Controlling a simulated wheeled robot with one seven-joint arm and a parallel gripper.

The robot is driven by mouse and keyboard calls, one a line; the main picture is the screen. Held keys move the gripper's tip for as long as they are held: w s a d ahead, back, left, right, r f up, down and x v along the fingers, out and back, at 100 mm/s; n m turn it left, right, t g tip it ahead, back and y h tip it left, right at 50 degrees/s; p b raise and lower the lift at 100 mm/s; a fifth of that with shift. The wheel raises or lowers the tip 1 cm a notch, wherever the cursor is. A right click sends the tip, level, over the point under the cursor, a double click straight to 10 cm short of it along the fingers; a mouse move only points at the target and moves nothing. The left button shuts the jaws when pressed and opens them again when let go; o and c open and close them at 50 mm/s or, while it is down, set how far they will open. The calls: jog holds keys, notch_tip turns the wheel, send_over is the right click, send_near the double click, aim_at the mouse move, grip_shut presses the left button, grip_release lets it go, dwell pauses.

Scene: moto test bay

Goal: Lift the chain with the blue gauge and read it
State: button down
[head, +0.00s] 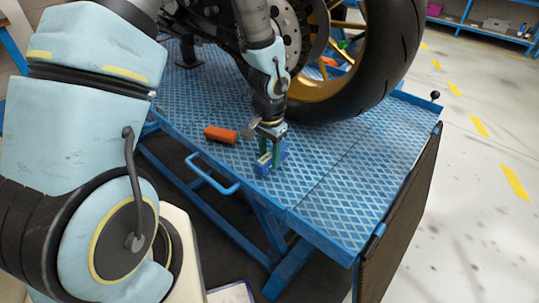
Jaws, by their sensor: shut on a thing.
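My gripper (269,158) points down over the blue lift table (340,165), close to its front edge. Its jaws are shut on the small blue gauge (263,170), which has a pale part between the fingers. The gauge is at the table surface; I cannot tell whether it touches it or is just above. Its reading is too small to make out. The motorcycle's rear wheel (403,48), with a black tyre and gold rim, stands behind and to the right of my gripper. I cannot make out the chain; my arm covers part of the wheel hub area.
An orange block (220,134) lies on the table left of my gripper. A blue handle (213,180) sticks out from the table's front edge. A dark panel (400,220) hangs at the right end. Open floor (480,200) with yellow dashes lies to the right.

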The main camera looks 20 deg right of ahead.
aim_at(269, 155)
jog(key=shift+f+b, duration=0.4)
jog(key=shift+f, duration=0.35)
dwell(0.5)
jog(key=shift+c, duration=2.1)
grip_release()
notch_tip(269, 155, up, 11)
jog(key=shift+f, duration=0.1)
jog(key=shift+a, duration=0.1)
jog(key=a+r+n, duration=0.2)
jog(key=a+n, duration=0.1)
jog(key=a, duration=0.5)
jog(key=a+r+n+t, duration=0.1)
jog(key=a+n, duration=0.3)
jog(key=a, duration=0.5)
jog(key=w+a+r+n, duration=0.1)
jog(key=a+r+n, duration=0.3)
jog(key=a, duration=0.4)
jog(key=shift+a+t, duration=0.15)
jog(key=shift+t, duration=0.15)
